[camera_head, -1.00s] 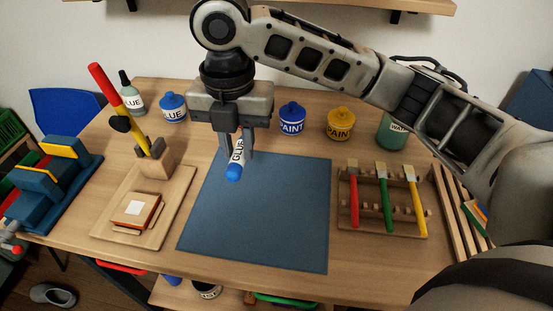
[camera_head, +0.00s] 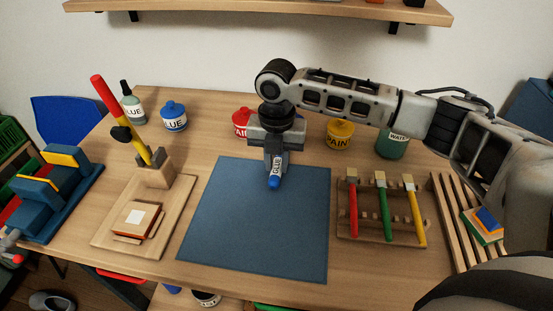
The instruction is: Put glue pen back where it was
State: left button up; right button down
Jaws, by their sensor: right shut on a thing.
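The glue pen (camera_head: 275,177) is a white tube with a blue tip and a label. My right gripper (camera_head: 276,163) is shut on it and holds it tilted, blue tip down, over the far part of the blue mat (camera_head: 255,235). I cannot tell whether the tip touches the mat. My left gripper is not in view.
Behind the gripper stand a red pot (camera_head: 241,122) and a yellow paint pot (camera_head: 340,133). A blue glue pot (camera_head: 173,117) and a glue bottle (camera_head: 133,107) stand at the back left. A brush rack (camera_head: 385,230) is right of the mat.

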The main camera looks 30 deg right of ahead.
aim_at(277, 166)
jog(key=shift+f, duration=0.15)
jog(key=c, duration=1.3)
grip_release()
jog(key=shift+o, duration=0.2)
notch_tip(277, 166, up, 12)
